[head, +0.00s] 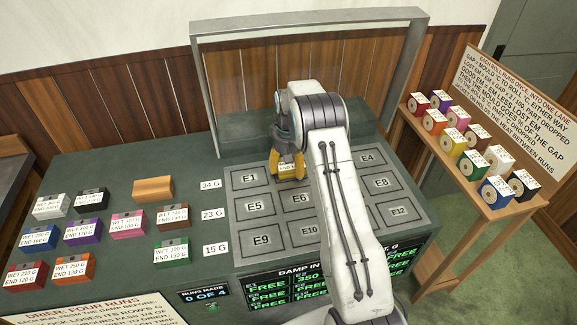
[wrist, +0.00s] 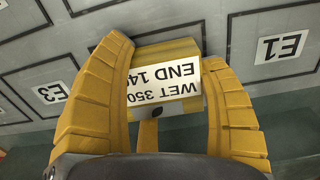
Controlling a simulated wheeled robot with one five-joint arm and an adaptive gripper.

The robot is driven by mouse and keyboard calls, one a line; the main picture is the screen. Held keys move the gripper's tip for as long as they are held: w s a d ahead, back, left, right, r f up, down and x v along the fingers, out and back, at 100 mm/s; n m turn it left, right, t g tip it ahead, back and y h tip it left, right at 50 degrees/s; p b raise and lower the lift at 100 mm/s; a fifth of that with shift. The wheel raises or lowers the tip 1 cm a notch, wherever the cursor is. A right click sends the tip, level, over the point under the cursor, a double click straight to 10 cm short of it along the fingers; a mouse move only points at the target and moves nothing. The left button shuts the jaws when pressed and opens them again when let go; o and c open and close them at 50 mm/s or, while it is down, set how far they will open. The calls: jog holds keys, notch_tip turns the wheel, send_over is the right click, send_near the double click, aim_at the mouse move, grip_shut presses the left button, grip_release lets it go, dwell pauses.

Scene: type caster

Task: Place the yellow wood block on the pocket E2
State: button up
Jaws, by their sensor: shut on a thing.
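The yellow wood block (head: 287,168) has a white label, "WET 350" and "END 14…", which also shows upside down on the block in the wrist view (wrist: 178,50). My gripper (head: 287,172) is shut on it, with a yellow finger on each side in the wrist view (wrist: 165,85). The block is at the back row of the grey pocket plate (head: 255,210), between pocket E1 (head: 250,180) and the area hidden by my arm. The E2 mark is hidden by the block and gripper. I cannot tell whether the block touches the pocket floor.
Several coloured blocks stand on the green table at left, including a plain orange-brown one (head: 152,189). A grey metal frame (head: 205,100) arches behind the plate. A display panel (head: 290,287) in front reads 350 by E2. A side shelf (head: 480,200) holds several labelled rolls.

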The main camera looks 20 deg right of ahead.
jog(key=shift+f, duration=0.15)
jog(key=shift+f, duration=0.15)
jog(key=o, duration=1.3)
